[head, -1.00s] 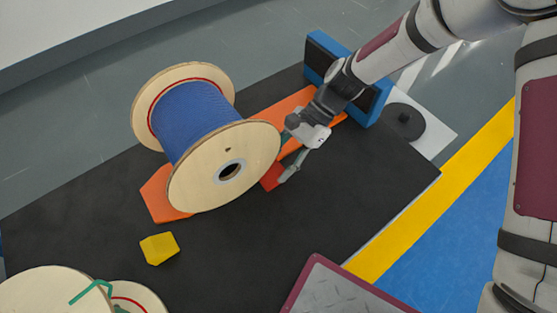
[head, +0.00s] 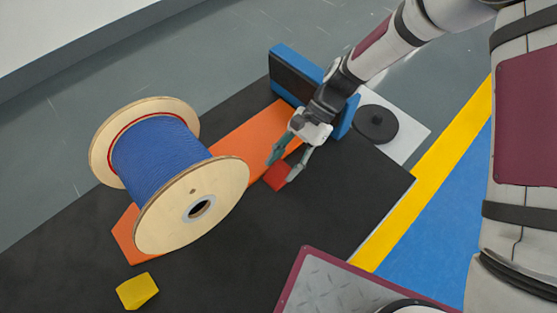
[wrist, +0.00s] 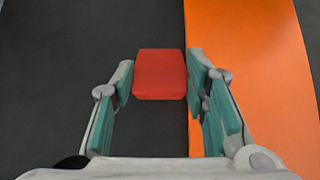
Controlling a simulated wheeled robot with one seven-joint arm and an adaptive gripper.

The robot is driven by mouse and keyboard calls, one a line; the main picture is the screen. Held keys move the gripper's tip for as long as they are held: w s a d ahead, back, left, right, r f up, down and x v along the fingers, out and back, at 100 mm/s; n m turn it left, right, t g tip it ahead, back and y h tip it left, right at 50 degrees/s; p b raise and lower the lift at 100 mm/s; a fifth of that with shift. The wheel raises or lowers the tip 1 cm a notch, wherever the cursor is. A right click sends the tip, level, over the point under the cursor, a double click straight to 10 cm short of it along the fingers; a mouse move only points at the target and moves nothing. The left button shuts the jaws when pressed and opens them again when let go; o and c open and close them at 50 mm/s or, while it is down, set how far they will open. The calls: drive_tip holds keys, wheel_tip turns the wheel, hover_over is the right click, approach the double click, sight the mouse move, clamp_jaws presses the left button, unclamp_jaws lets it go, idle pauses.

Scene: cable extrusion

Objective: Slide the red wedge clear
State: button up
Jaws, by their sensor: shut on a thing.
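The red wedge (head: 277,177) is between the fingers of my gripper (head: 281,170), beside the front edge of the orange strip. In the wrist view the red wedge (wrist: 160,74) shows as a red block between both fingertips, over the dark mat just left of the orange edge. The right finger overlaps that edge. The spool of blue cable (head: 160,150) sits on the orange strip (head: 235,140), left of the wedge. A gap shows between its near flange and the wedge. I cannot tell whether the wedge touches the mat.
A yellow wedge (head: 137,291) lies on the black mat (head: 320,215) in front of the spool. A blue-framed block (head: 350,122) stands at the strip's far end, with a black disc (head: 376,124) beside it. The mat right of my gripper is clear.

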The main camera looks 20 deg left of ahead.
drive_tip(key=shift+w+d+f, duration=0.1)
drive_tip(key=shift+w+d, duration=0.15)
drive_tip(key=shift+w, duration=0.2)
drive_tip(key=shift+w+d+f, duration=0.1)
drive_tip(key=shift+w+d, duration=0.1)
drive_tip(key=shift+w, duration=0.25)
drive_tip(key=o, duration=1.2)
drive_tip(key=shift+a, duration=0.1)
wheel_tip(320, 180, up, 10)
drive_tip(key=shift+s+r, duration=0.1)
